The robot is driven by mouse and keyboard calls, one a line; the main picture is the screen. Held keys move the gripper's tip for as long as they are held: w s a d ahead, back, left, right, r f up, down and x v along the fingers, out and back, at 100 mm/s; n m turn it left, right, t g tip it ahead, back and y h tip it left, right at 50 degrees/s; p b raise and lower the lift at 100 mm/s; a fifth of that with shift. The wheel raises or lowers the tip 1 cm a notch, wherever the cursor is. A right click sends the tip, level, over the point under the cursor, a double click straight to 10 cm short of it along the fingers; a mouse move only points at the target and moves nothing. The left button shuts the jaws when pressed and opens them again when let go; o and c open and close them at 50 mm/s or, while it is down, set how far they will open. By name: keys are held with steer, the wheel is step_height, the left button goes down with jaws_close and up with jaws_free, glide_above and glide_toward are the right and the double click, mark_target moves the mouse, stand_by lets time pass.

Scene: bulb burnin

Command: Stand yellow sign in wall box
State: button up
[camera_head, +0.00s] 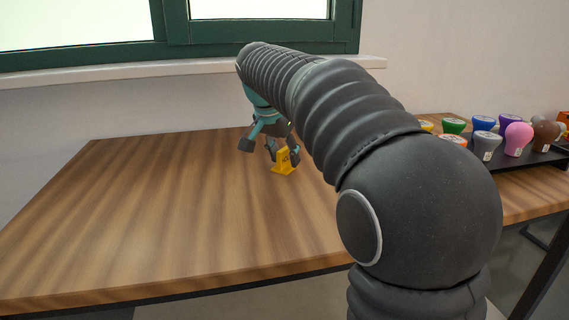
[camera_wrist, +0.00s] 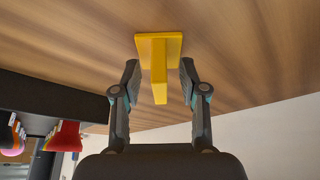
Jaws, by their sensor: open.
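The yellow sign (camera_head: 285,161) stands upright on its base on the wooden table, near the table's back. In the wrist view the yellow sign (camera_wrist: 159,70) lies between the two spread fingers of my gripper (camera_wrist: 160,82), with a gap on each side. No wall box can be made out in either view.
The wooden table (camera_head: 130,220) is bare to the left and front of the sign. A dark rack (camera_head: 530,158) with several coloured bulbs stands at the right. A window sill (camera_head: 120,73) runs along the wall behind the table.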

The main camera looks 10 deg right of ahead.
steer(key=shift+d+f, duration=0.1)
steer(key=shift+f, duration=0.1)
jaws_close()
